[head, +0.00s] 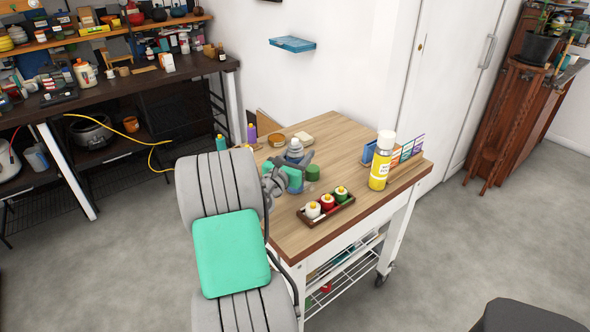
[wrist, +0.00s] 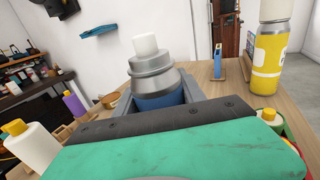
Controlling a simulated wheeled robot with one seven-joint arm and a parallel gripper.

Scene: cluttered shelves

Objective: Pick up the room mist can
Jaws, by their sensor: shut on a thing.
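A spray can with a blue body, silver shoulder and white nozzle (wrist: 150,75) stands upright between my fingers; it seems to be the room mist can, though its label is hidden. In the head view the top of this can (head: 295,147) shows at the tabletop's left part, behind my wrist. My gripper (wrist: 158,100) is shut on its body, one finger on each side; it also shows in the head view (head: 296,159). The can's lower part is hidden by my gripper, so I cannot tell whether its base touches the wooden table (head: 340,150).
A yellow can with white cap (head: 380,168) stands to the right, beside small cards (head: 408,152). A tray (head: 332,212) of small bottles lies at the front. Purple (head: 252,133) and teal (head: 221,143) bottles stand left.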

